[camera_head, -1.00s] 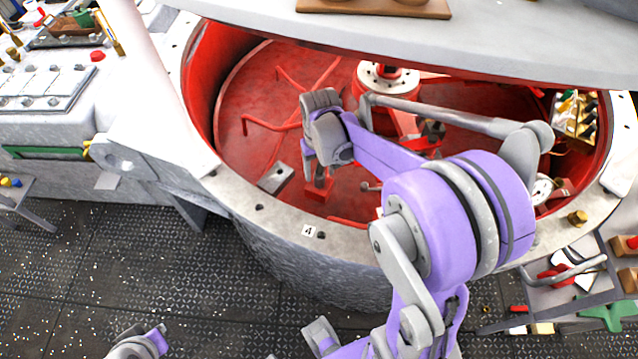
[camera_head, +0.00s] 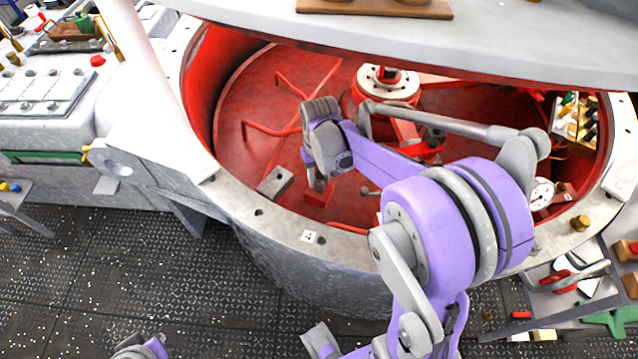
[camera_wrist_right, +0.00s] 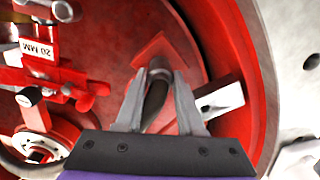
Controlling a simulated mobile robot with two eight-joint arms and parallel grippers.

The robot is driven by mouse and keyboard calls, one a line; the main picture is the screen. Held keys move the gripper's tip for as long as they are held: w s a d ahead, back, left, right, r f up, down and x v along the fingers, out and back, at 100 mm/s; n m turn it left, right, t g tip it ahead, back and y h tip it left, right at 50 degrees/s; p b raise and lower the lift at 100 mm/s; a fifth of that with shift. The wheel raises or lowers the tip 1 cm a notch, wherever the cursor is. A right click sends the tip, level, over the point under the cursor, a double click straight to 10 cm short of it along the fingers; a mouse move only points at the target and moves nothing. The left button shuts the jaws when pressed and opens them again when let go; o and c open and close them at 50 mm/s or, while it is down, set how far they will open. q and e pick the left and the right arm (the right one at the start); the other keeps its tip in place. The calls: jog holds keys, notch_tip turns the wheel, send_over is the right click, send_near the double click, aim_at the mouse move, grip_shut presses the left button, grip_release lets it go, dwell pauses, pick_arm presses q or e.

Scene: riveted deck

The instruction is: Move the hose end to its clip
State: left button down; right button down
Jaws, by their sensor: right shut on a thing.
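My right gripper (camera_head: 310,162) is over the red floor of the round vat, partly hidden behind its own wrist in the head view. In the right wrist view its fingers (camera_wrist_right: 159,88) are closed around a short dark piece with a grey rounded tip, which looks like the hose end (camera_wrist_right: 155,95). Behind the tip is a square red plate (camera_wrist_right: 150,52); I cannot tell whether they touch. A pale grey block (camera_wrist_right: 218,101) sits right of the fingers and also shows in the head view (camera_head: 275,182). I cannot identify the clip for certain.
The vat's pale rim (camera_head: 245,205) curves around the work area. A red hub (camera_head: 388,80) and bent red rods (camera_head: 270,130) stand inside. A dial (camera_head: 541,193) and a brass knob (camera_head: 580,223) are at the right. A pale overhang (camera_head: 450,45) covers the back.

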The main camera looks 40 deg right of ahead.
jog(key=shift+r, duration=0.1)
jog(key=shift+r+p, duration=1.45)
jog(key=shift+r, duration=0.8)
